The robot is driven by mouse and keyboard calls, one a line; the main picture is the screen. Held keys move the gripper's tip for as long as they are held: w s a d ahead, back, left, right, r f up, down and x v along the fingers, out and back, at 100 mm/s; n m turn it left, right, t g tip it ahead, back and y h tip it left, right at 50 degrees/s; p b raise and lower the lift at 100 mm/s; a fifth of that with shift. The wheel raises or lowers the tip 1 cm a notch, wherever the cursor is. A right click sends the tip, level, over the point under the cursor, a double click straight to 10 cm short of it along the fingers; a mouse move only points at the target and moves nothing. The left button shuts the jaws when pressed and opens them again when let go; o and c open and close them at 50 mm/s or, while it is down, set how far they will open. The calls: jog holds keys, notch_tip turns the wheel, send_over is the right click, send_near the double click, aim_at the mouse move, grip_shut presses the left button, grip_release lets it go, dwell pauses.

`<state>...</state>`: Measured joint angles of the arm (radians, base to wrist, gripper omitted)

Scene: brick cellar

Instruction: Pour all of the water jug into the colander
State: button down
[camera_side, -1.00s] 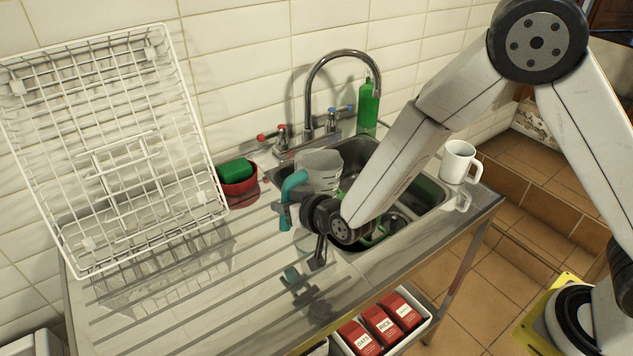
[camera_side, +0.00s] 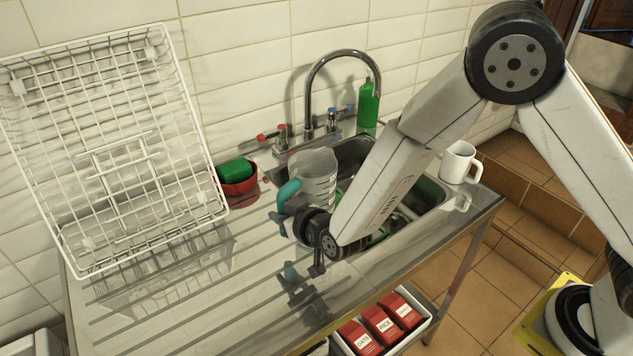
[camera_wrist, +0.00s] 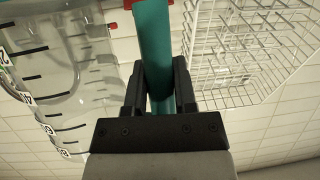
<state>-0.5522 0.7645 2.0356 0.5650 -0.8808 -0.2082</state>
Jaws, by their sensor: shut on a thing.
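The water jug (camera_side: 318,178) is clear with dark scale marks and a teal handle (camera_side: 286,194). It is close to upright, held at the near left edge of the sink. My gripper (camera_side: 297,216) is shut on the handle; in the wrist view the teal handle (camera_wrist: 153,40) runs between both fingers (camera_wrist: 158,78) and the clear jug wall (camera_wrist: 60,75) is to the left. I cannot make out a water level in the jug. Green parts in the sink, probably the colander (camera_side: 378,237), show beside my arm, which hides most of it.
The tap stands behind the sink, with a green bottle (camera_side: 368,105) right of it. A red bowl with a green sponge (camera_side: 236,172) and a white dish rack (camera_side: 110,150) are left. A white mug (camera_side: 458,162) stands right of the sink. The drainboard's front is clear.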

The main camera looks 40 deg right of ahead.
aim_at(284, 194)
jog(key=shift+r, duration=2.7)
